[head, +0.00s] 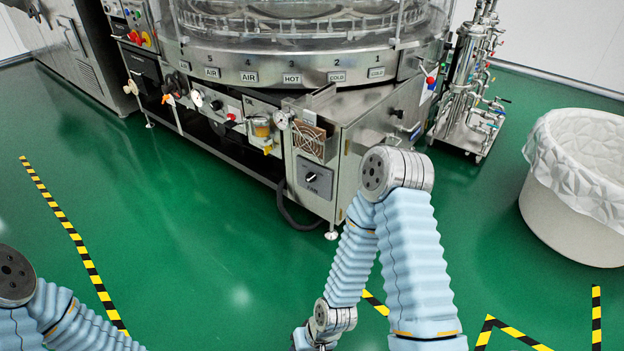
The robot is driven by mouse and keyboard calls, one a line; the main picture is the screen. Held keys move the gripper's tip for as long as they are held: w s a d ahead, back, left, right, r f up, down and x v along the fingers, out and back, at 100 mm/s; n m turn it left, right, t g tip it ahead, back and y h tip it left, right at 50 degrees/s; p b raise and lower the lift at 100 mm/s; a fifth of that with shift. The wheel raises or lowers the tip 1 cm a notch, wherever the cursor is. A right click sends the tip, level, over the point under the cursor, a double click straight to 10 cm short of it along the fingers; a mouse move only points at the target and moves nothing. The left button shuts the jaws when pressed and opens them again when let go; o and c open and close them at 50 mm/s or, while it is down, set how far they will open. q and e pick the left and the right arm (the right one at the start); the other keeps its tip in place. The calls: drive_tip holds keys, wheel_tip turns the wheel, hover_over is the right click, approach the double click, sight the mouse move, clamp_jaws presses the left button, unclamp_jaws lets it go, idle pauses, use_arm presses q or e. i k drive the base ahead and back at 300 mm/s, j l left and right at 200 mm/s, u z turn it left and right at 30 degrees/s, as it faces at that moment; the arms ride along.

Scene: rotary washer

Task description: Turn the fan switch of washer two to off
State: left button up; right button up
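The fan switch (311,177) is a black rotary knob on a dark grey plate labelled FAN. It sits low on the corner cabinet of the washer (345,130), below a fan grille. The knob's white mark looks tilted, but it is too small to read its setting. My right arm stands in front and to the right of the switch, apart from it. Its gripper is cut off at the bottom edge, and its fingers cannot be made out. My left arm shows only at the bottom left corner, far from the switch, with its gripper out of view.
A white lined bin (575,185) stands on the right. A steel piping unit (468,95) stands behind the washer's right side. A black hose (290,215) loops below the cabinet. The green floor (200,240) in front of the washer is clear, with yellow-black tape.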

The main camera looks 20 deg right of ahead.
sight(311, 177)
drive_tip(key=i+z, duration=0.8)
drive_tip(key=k, duration=0.1)
